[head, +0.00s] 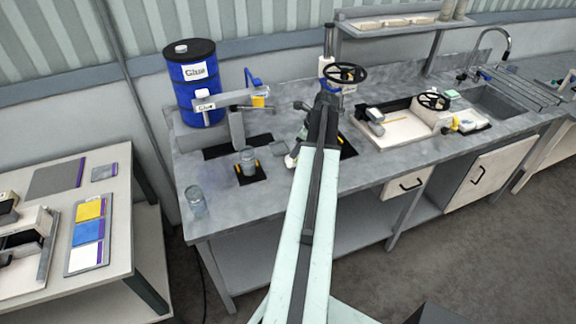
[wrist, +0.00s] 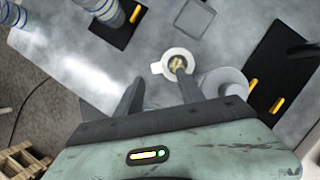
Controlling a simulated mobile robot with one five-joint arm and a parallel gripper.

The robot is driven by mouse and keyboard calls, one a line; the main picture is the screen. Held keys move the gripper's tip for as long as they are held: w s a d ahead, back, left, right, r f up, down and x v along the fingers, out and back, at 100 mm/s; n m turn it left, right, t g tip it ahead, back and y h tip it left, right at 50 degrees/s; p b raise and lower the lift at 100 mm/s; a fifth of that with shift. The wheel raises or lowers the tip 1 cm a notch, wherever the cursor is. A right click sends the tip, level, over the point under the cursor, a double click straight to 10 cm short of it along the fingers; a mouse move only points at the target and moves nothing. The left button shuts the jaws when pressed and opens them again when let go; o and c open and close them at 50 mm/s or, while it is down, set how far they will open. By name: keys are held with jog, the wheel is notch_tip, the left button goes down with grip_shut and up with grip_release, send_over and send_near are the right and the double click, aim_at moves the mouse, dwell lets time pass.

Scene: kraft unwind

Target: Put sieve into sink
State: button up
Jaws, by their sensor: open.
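A small white round piece with a yellowish centre, which may be the sieve (wrist: 168,67), lies on the grey worktop. In the head view a small white thing at the same place (head: 290,161) shows beside my arm. In the head view my arm mostly hides the gripper. The sink (head: 492,101) is a grey basin at the worktop's right end, with a tap (head: 508,44) behind it.
A glass (head: 195,203) stands near the worktop's left end. Another glass (head: 247,158) stands on a black mat (head: 252,177). A blue glue drum (head: 193,95) is behind. A white tray (head: 400,132) with a black handwheel (head: 434,99) lies before the sink.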

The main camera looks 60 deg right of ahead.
aim_at(290, 159)
jog(key=b+x, duration=0.2)
jog(key=shift+w+f, duration=0.25)
jog(key=shift+f, duration=0.05)
jog(key=b+x, duration=0.5)
jog(key=shift+s+a+f, duration=0.1)
jog(key=shift+a, duration=0.15)
jog(key=shift+c, duration=0.3)
grip_shut()
